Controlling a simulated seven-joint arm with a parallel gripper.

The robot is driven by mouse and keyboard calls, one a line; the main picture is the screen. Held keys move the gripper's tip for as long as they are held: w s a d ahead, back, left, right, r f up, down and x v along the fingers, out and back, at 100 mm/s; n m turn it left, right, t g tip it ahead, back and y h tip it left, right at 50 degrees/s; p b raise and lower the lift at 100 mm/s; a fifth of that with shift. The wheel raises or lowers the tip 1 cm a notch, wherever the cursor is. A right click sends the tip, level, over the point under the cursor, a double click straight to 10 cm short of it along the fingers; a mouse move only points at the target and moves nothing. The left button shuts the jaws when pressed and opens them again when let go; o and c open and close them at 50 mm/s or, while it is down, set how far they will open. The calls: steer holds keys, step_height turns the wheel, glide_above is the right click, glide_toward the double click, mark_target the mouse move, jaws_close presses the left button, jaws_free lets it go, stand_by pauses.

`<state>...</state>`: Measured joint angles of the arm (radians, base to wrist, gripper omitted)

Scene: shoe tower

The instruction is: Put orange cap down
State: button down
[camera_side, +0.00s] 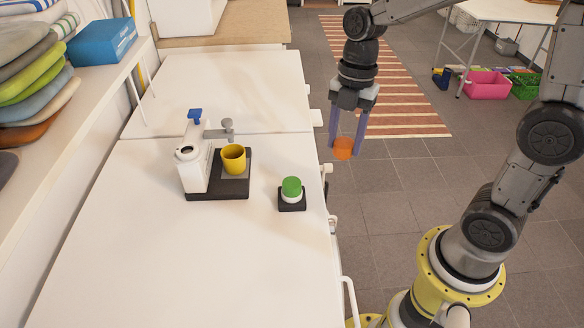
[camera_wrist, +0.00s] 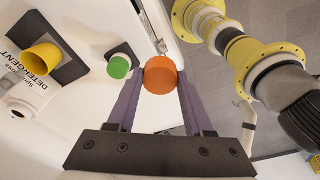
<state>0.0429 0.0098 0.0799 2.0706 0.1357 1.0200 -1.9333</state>
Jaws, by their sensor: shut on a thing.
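The orange cap (camera_side: 343,148) is held between the fingertips of my gripper (camera_side: 346,145). In the side view it hangs in the air to the right of the white counter's edge, with the floor behind it. In the wrist view the orange cap (camera_wrist: 160,75) shows as a round disc between the two purple fingers of my gripper (camera_wrist: 160,82). The fingers are shut on its sides. Its far side is hidden.
The white counter (camera_side: 130,270) has a bare front area. On it stand a white dispenser (camera_side: 193,165) on a black base, a yellow cup (camera_side: 233,158), and a green-capped white piece (camera_side: 291,188) on a small black base. Handles line the counter's right edge.

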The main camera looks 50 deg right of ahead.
steer(key=w+f, duration=0.3)
steer(key=w, duration=0.1)
steer(key=w+f, duration=0.3)
steer(key=w, duration=0.1)
steer(key=w+f, duration=0.3)
steer(key=w, duration=0.2)
steer(key=shift+a+f, duration=0.15)
steer(key=shift+a, duration=0.15)
steer(key=shift+w+f, duration=0.15)
steer(key=shift+f, duration=0.7)
steer(key=shift+w+f, duration=0.1)
steer(key=shift+f, duration=0.75)
steer(key=shift+f, duration=0.15)
steer(key=shift+c, duration=1.5)
jaws_free()
